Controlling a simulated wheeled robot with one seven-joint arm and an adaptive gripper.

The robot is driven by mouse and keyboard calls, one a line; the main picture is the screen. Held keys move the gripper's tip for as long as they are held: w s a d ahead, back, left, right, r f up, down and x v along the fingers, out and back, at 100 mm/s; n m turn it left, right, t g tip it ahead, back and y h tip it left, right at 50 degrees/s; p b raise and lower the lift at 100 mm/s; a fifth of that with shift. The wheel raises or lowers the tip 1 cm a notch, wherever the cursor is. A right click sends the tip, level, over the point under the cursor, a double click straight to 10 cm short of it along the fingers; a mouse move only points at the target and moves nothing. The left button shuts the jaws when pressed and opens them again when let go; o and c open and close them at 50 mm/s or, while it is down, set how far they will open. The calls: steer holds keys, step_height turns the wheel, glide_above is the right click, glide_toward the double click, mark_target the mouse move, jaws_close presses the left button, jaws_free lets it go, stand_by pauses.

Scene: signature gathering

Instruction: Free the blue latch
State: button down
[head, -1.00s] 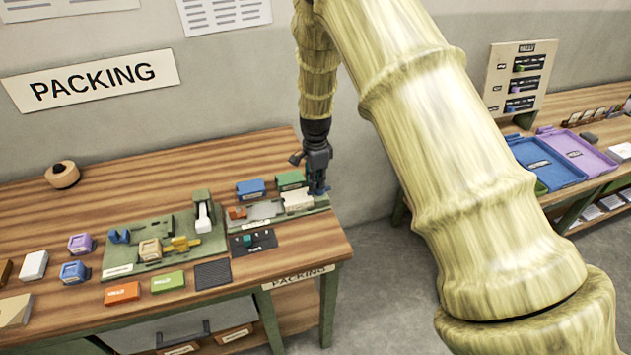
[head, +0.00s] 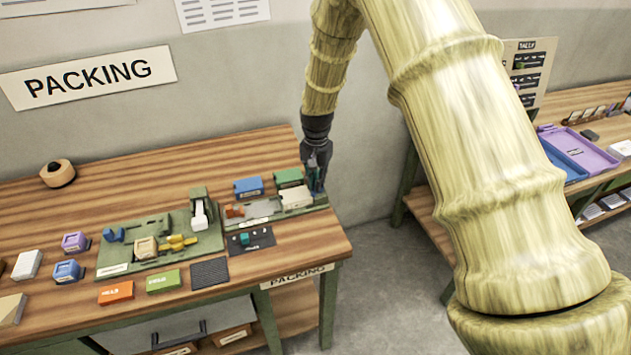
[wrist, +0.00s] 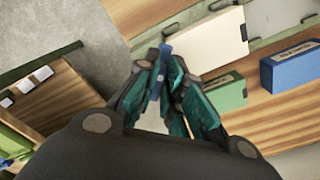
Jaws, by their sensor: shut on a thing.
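The blue latch (wrist: 163,62) shows in the wrist view as a narrow blue piece between my fingertips. My gripper (wrist: 165,70) is shut on it, with teal pads on both sides. In the head view my gripper (head: 317,183) points down at the right end of the green fixture (head: 262,218), near the table's right edge. Only a little blue shows there, and my fingers hide most of the latch. A cream block (head: 297,197) lies on the fixture just left of my gripper. Whether the latch is still fastened I cannot tell.
A green block (head: 289,177) and a blue block (head: 248,187) stand behind the fixture. A second green fixture (head: 160,228) with blue, yellow and white parts is to the left. Orange and lime boxes lie in front. Open floor lies right of the table.

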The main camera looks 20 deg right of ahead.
steer(key=n, duration=0.4)
steer(key=shift+s+d+n+b, duration=0.1)
steer(key=shift+d+n+b, duration=0.1)
steer(key=shift+n+b, duration=0.15)
steer(key=shift+d+n, duration=0.2)
steer(key=shift+n, duration=1.75)
steer(key=c, duration=1.5)
jaws_free()
steer(key=shift+r, duration=0.15)
step_height(320, 180, up, 12)
steer(key=shift+d+f, duration=0.1)
steer(key=shift+s, duration=0.1)
